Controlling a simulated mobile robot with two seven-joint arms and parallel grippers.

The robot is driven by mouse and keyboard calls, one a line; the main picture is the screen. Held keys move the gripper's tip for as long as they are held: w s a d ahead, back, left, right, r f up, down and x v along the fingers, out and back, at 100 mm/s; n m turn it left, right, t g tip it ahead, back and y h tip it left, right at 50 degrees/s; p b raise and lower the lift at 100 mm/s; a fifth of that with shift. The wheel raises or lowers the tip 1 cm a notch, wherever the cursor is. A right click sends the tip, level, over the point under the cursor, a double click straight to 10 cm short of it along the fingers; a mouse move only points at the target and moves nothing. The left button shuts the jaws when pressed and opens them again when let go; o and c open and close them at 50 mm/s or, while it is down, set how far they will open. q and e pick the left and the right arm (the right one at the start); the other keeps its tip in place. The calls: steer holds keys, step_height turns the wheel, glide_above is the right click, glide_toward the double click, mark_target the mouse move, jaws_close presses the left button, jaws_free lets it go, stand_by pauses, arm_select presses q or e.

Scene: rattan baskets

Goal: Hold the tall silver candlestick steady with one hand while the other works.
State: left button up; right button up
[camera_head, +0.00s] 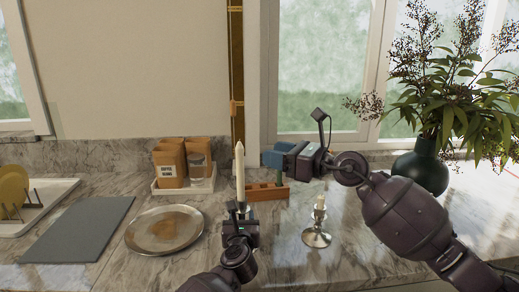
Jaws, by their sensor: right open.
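A tall white candle (240,172) stands upright left of centre. Only a bit of the tall silver candlestick (241,207) shows below it; the rest is hidden behind my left gripper. My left gripper (240,216) is at the candlestick, with its fingers on either side of the visible stem. I cannot tell whether they are closed on it. My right gripper (273,158) is open, to the right of the candle and apart from it in the picture. A shorter silver candlestick (317,238) with a stub of candle (320,202) stands on the counter at the right.
A round metal plate (164,229) and a grey board (78,229) lie at the left. Brown packets and a jar stand in a white tray (184,189). A wooden holder (262,193) is behind the candlestick. A dark vase (421,168) with leafy branches stands right.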

arm_select(q)
steer(key=shift+o, duration=0.9)
steer(key=shift+s, duration=0.1)
